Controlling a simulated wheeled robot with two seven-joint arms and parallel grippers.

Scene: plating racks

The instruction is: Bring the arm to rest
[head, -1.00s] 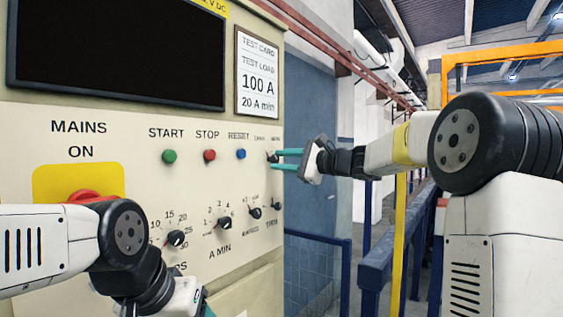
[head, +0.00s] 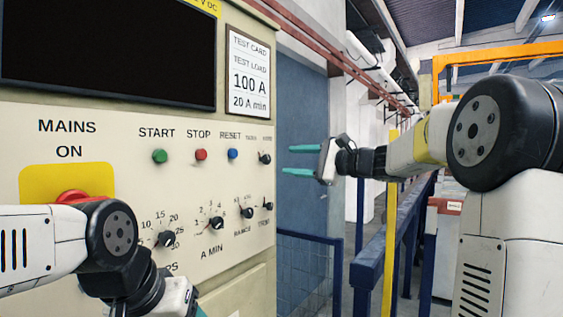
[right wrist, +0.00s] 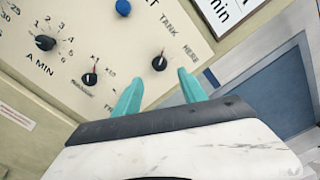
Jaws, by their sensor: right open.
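My right gripper (head: 302,160) is open and empty, with two teal fingers pointing left toward the control panel (head: 110,215). In the head view it is to the right of the panel's edge, in front of the blue wall. The right wrist view shows its two teal fingertips (right wrist: 158,92) apart, with the panel's knobs beyond and nothing between them. My left arm comes in at the lower left, in front of the panel. Its gripper is almost wholly cut off by the bottom edge, so its jaws cannot be judged.
The panel carries a green START button (head: 160,156), a red STOP button (head: 201,154), a blue RESET button (head: 233,154) and several black knobs. A red mains switch (head: 72,196) is partly behind my left arm. Blue railings (head: 385,250) and a yellow post (head: 391,225) stand at right.

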